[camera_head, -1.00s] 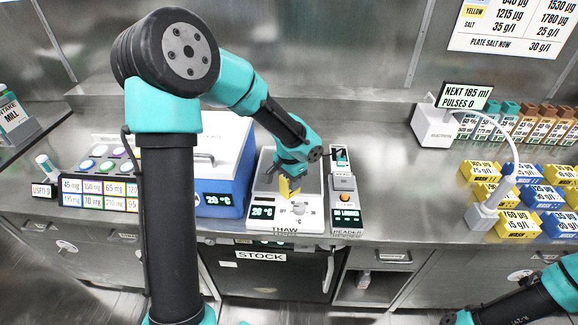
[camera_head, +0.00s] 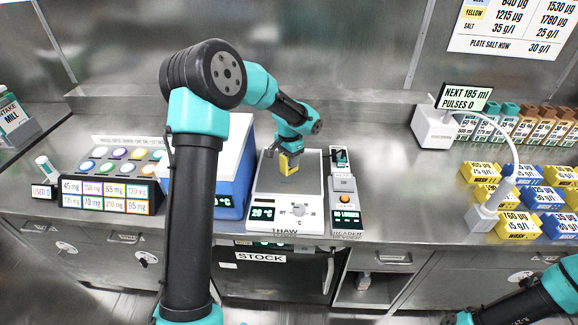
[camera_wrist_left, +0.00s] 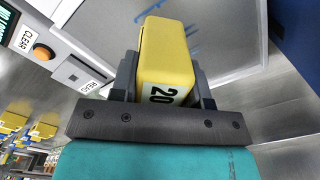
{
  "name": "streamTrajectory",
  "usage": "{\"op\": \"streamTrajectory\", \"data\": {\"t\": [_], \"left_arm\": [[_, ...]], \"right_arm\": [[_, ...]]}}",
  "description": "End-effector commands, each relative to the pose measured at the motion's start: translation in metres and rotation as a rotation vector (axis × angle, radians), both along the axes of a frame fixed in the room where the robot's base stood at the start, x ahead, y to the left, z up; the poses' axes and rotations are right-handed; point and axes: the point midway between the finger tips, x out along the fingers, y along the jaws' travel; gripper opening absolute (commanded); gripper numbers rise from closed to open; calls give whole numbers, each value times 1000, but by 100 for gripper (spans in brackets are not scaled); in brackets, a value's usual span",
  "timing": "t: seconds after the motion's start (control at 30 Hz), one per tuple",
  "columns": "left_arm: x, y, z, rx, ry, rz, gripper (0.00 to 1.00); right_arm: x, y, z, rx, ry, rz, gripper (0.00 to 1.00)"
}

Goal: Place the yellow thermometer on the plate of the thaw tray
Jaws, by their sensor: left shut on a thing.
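The yellow thermometer (camera_head: 288,164) is held in my left gripper (camera_head: 288,155), above the plate of the thaw tray (camera_head: 305,186). In the left wrist view the thermometer (camera_wrist_left: 167,60) sits between the two dark fingers (camera_wrist_left: 163,85), with a label reading "20" near the gripper. I cannot tell whether its lower end touches the plate. The tray's front panel shows 20 °C and a dial. My right arm shows only in part at the lower right; its gripper is not clearly visible.
The reader (camera_head: 345,195) stands close on the tray's right, and a blue and white box (camera_head: 233,165) on its left. A rack of round-capped pots (camera_head: 110,180) is further left. Yellow and blue boxes and a dispenser (camera_head: 433,125) stand at right. Bare counter lies right of the reader.

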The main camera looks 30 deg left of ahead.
Motion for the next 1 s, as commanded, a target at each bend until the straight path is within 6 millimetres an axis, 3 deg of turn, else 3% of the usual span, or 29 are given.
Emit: {"op": "streamTrajectory", "data": {"t": [0.33, 0.77, 0.8, 1.0], "left_arm": [[0, 0, -33, 0, 1, 0, 18], [0, 0, -38, 0, 0, 0, 18], [0, 0, -38, 0, 0, 0, 44], [0, 0, -38, 0, 0, 0, 63]], "right_arm": [[0, 0, 0, 0, 0, 0, 43], [0, 0, 0, 0, 0, 0, 43], [0, 0, 0, 0, 0, 0, 43], [0, 0, 0, 0, 0, 0, 43]]}}
